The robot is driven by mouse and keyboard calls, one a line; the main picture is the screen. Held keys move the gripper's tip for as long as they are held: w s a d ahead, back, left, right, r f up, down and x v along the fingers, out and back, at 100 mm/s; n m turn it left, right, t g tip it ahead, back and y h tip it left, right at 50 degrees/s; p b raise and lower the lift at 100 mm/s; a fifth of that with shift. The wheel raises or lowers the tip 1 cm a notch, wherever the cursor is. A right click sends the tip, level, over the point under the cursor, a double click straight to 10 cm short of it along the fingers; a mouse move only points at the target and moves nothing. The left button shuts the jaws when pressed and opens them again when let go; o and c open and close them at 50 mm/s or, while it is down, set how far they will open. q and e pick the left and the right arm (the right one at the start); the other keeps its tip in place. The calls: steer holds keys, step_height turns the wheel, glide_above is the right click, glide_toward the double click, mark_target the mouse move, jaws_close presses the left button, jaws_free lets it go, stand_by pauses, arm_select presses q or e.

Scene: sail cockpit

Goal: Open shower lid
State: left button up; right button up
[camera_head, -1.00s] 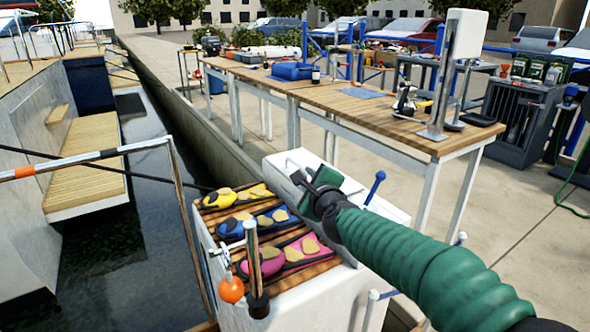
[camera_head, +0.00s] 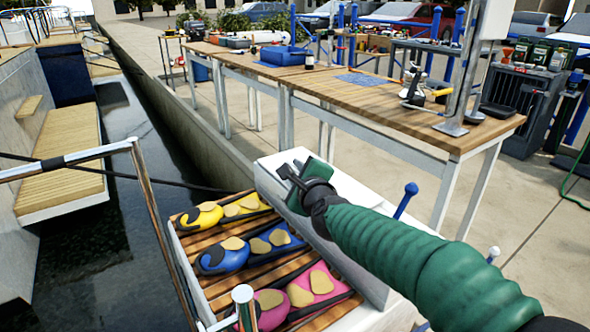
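My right arm comes in from the lower right in a green ribbed sleeve. Its gripper (camera_head: 288,172) is over the far left part of the white cockpit moulding (camera_head: 272,207). The dark fingers point left and overlap in this view, so their gap and any contact with the moulding are unclear. I cannot make out a separate shower lid; the green gripper body and the arm hide part of the white surface. My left gripper is not in view.
Left of the gripper, yellow (camera_head: 205,215), blue (camera_head: 222,256) and pink (camera_head: 318,284) shoe-like items lie on a slatted wooden seat (camera_head: 217,286). A metal rail (camera_head: 152,215) stands at left, with water beyond. Wooden tables (camera_head: 370,104) stand on the quay behind.

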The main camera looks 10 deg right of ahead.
jaws_close()
steer(key=shift+f, duration=0.15)
stand_by(1.1)
